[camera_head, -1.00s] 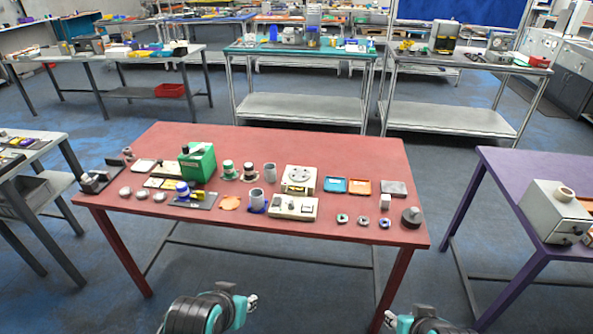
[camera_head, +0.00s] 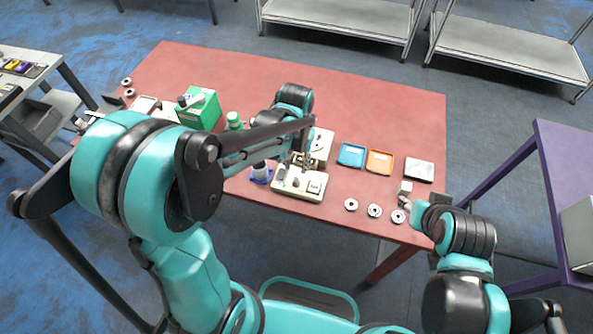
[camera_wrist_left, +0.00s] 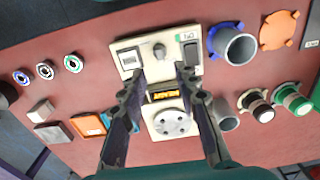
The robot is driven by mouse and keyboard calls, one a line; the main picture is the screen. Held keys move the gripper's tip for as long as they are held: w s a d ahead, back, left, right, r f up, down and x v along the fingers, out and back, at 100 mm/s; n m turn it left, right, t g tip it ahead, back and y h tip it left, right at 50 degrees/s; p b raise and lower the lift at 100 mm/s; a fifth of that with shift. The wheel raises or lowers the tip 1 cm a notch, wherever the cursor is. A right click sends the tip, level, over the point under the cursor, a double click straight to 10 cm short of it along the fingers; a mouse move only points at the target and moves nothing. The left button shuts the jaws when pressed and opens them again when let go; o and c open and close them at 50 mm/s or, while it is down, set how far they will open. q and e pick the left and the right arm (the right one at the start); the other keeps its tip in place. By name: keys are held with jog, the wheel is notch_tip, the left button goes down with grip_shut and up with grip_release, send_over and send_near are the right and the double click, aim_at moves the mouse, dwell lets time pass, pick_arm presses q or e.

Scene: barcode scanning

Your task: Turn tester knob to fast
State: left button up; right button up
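The tester is a cream box (camera_head: 297,184) near the front middle of the red table. In the left wrist view it (camera_wrist_left: 126,44) shows a small grey knob (camera_wrist_left: 160,50) between a window panel and a dark switch. Which setting the knob points to is too small to read. My left gripper (camera_head: 304,161) is above the tester's back side. In the wrist view my left gripper (camera_wrist_left: 162,72) is open and empty, its fingertips on either side below the knob, apparently apart from it. My right gripper (camera_head: 408,205) is by the table's right front edge; its fingers are too small to judge.
A cream device with a round dial (camera_wrist_left: 171,122) stands just behind the tester, with a grey cup (camera_wrist_left: 237,46) beside the tester. Blue (camera_head: 351,155) and orange (camera_head: 379,162) trays lie to the right. A white block (camera_head: 404,187) stands near my right gripper.

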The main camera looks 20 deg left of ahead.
aim_at(296, 179)
pick_arm(q)
notch_tip(296, 179, down, 8)
jog(key=b, duration=0.3)
jog(key=shift+r, duration=0.1)
grip_shut()
